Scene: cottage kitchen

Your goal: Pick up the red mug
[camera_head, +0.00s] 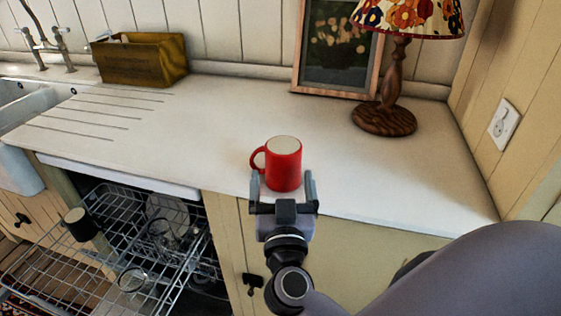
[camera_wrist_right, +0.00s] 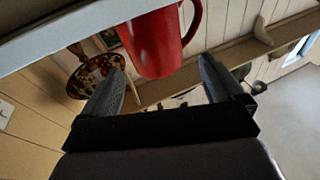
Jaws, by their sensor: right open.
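The red mug (camera_head: 284,166) stands upright on the white counter (camera_head: 215,135), near its front edge, with its handle to the left. My right gripper (camera_head: 283,184) is open at the front of the mug, one finger to each side of its lower part in the head view. In the right wrist view the mug (camera_wrist_right: 153,42) shows beyond and between the two fingertips of the open gripper (camera_wrist_right: 160,70). I cannot tell whether the fingers touch it. My left gripper is not in view.
A lamp (camera_head: 391,85) and a framed picture (camera_head: 338,45) stand behind the mug to the right. A wooden box (camera_head: 140,60) is at the back left by the sink (camera_head: 25,105). An open dishwasher rack (camera_head: 120,240) with dishes juts out below the counter at left.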

